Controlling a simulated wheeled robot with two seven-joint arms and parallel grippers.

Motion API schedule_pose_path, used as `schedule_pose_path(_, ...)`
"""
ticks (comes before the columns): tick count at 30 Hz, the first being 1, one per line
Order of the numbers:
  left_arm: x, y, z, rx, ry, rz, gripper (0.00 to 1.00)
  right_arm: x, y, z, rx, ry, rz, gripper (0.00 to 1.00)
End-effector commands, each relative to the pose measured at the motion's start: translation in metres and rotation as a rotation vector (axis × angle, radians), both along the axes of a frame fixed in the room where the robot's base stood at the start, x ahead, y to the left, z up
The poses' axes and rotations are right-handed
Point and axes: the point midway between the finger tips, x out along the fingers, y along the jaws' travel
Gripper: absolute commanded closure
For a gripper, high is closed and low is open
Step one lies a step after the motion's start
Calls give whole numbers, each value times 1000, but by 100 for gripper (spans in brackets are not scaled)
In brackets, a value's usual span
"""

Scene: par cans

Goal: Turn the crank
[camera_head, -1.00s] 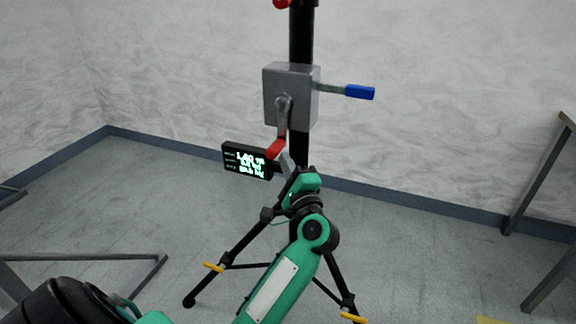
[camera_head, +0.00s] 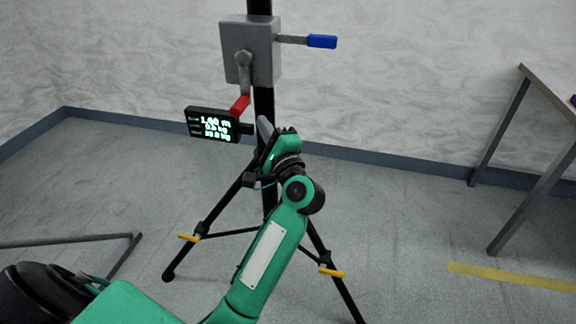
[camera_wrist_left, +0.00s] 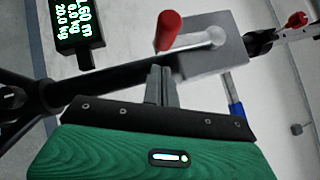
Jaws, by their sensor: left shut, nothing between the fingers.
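The crank (camera_head: 244,72) is a grey arm on the front of a grey gearbox (camera_head: 262,50), hanging down with a red handle (camera_head: 240,105) at its lower end. In the left wrist view the red handle (camera_wrist_left: 168,31) stands just beyond the fingertips, and the crank arm runs right to its hub. My left gripper (camera_head: 264,126) is just below and right of the red handle in the head view; its fingers (camera_wrist_left: 161,72) are closed together and empty, apart from the handle. My right gripper is not in view.
A black tripod stand (camera_head: 222,200) carries the gearbox. A small display (camera_head: 212,125) hangs left of the post, close to the gripper. A blue-handled lever (camera_head: 321,41) sticks out right. A table (camera_head: 540,110) stands at right, with clear floor between.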

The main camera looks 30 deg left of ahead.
Motion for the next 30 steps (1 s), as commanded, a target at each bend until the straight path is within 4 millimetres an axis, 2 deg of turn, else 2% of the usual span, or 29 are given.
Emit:
schedule_pose_path(3, 2, -5, -6, -2, -1, 0, 100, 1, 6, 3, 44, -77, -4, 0)
schedule_pose_path(9, -26, -46, -19, -4, 3, -1, 100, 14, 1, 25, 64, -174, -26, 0)
schedule_pose_path(15, -44, -73, -27, -2, 2, -1, 100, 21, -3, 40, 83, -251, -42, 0)
schedule_pose_path(20, -51, -83, -30, -2, 1, 1, 100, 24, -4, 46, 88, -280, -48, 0)
schedule_pose_path(26, -52, -85, -30, 8, 5, 1, 100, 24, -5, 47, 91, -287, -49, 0)
schedule_pose_path(30, -60, -88, -28, 150, 91, 23, 100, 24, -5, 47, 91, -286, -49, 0)
